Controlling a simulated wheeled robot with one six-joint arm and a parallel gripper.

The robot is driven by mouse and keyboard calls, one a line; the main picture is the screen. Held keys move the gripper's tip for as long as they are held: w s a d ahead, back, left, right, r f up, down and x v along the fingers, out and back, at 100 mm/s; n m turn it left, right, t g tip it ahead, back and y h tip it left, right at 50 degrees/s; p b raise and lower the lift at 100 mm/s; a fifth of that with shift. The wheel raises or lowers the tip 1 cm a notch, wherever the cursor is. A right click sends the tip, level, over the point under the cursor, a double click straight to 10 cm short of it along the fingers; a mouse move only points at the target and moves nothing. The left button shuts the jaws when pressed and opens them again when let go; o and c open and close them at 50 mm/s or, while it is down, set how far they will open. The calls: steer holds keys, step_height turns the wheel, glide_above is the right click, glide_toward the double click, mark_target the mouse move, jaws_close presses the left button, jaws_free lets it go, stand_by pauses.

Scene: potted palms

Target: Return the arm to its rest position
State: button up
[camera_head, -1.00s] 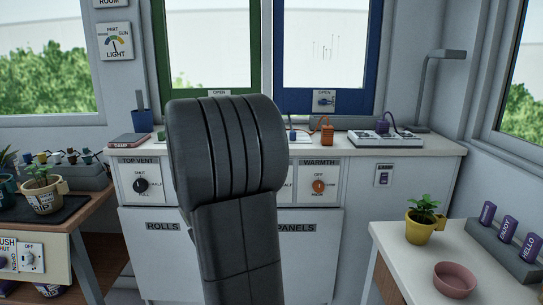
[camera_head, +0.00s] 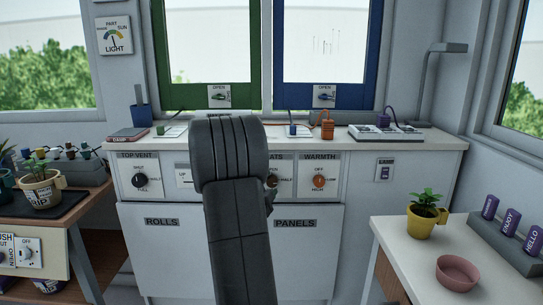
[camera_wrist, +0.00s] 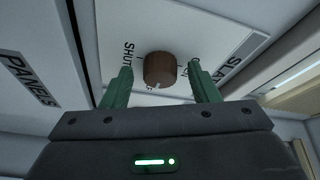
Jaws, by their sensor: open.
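My arm stands upright in the middle of the head view and covers part of the cabinet front. My gripper (camera_wrist: 160,90) shows in the wrist view with two green fingers apart and nothing between them. Past the fingertips is a brown knob (camera_wrist: 160,70) on a white plate marked SHUT and SLATS. I cannot tell whether the fingers touch the knob, but a gap shows on both sides.
The white counter (camera_head: 430,137) carries an orange plug block (camera_head: 327,131) and a socket strip (camera_head: 385,133). At right a table (camera_head: 396,236) holds a yellow potted plant (camera_head: 421,223) and a pink bowl (camera_head: 457,273). At left stands a bench with a potted palm (camera_head: 40,188).

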steer(key=n+t+p, duration=0.1)
steer(key=n+p, duration=0.1)
steer(key=n, duration=0.1)
steer(key=n+t+y+p, duration=0.1)
steer(key=n, duration=0.1)
steer(key=shift+d+n+t+p, duration=0.15)
steer(key=shift+n+t+p, duration=0.15)
steer(key=shift+n+p, duration=0.1)
steer(key=n+y+p, duration=0.1)
steer(key=n+p, duration=0.1)
steer(key=p, duration=0.1)
steer(key=n+t+y+p, duration=0.1)
steer(key=n+p, duration=0.1)
steer(key=n, duration=0.1)
steer(key=n+t+y+p, duration=0.1)
steer(key=n+p, duration=0.2)
steer(key=shift+d+f+p, duration=0.25)
steer(key=shift+p, duration=0.1)
steer(key=shift+s+a+f+n, duration=0.1)
steer(key=shift+s+f+n, duration=0.2)
steer(key=shift+s+f, duration=0.25)
steer(key=shift+s+r, duration=0.1)
steer(key=shift+r, duration=0.15)
